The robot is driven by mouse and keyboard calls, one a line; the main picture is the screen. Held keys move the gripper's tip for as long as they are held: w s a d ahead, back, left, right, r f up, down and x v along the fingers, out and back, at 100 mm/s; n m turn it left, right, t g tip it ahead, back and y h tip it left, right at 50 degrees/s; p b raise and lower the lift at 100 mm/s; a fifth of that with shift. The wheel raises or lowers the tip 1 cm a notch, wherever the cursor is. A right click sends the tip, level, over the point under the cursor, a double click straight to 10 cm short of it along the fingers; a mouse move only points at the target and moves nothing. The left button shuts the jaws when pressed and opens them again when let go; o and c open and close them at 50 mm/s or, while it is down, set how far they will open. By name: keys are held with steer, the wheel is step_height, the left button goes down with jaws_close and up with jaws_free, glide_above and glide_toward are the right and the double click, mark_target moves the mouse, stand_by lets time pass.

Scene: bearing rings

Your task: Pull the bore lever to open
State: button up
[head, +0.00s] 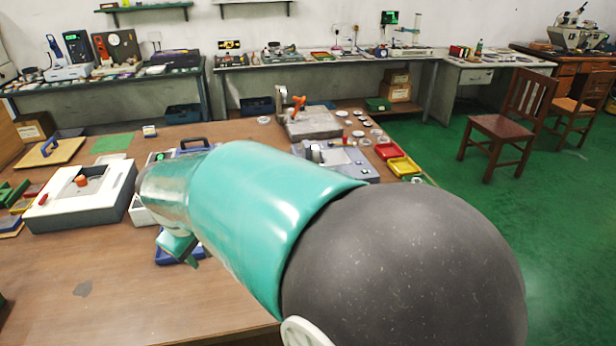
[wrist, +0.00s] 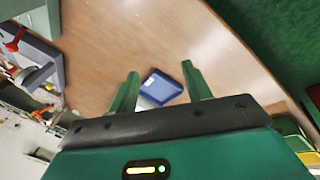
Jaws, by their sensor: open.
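My gripper (wrist: 162,82) is open in the wrist view, its two green fingers apart and empty. A blue tray (wrist: 163,86) lies on the table beyond and between the fingertips. In the head view part of my gripper (head: 178,245) shows under my arm, over the blue tray (head: 190,259). No part is plainly marked as the bore lever. An orange lever (head: 298,104) stands on a grey fixture (head: 314,124) at the back of the table. A red-handled part (wrist: 15,40) shows on a device at upper left in the wrist view. My gripper touches neither.
A white box (head: 60,212) with an orange knob stands at left. A grey-blue fixture (head: 345,163) is partly behind my arm. Red (head: 388,150) and yellow (head: 403,166) trays lie at the right edge. The front left of the brown table (head: 130,300) is mostly clear.

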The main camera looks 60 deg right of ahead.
steer(key=w+d+f+n+g+h, duration=0.1)
steer(key=d+f+n+g+h, duration=0.25)
steer(key=d, duration=0.95)
steer(key=w+d+f+n+g+h, duration=0.1)
steer(key=d+f+n+g+h, duration=0.3)
steer(key=d, duration=1)
steer(key=w+d+f+n+g+h, duration=0.1)
steer(key=w+d+f+g+h, duration=0.3)
steer(key=d, duration=0.9)
steer(key=shift+t+h, duration=0.65)
steer(key=x, duration=0.5)
steer(key=s+x, duration=0.1)
steer(key=x, duration=0.4)
steer(key=s+a+f+x, duration=0.1)
steer(key=x, duration=0.3)
steer(key=shift+s+d+f, duration=0.15)
steer(key=shift+s+d, duration=0.05)
steer(key=shift+d, duration=0.1)
steer(key=shift+c, duration=0.4)
jaws_close()
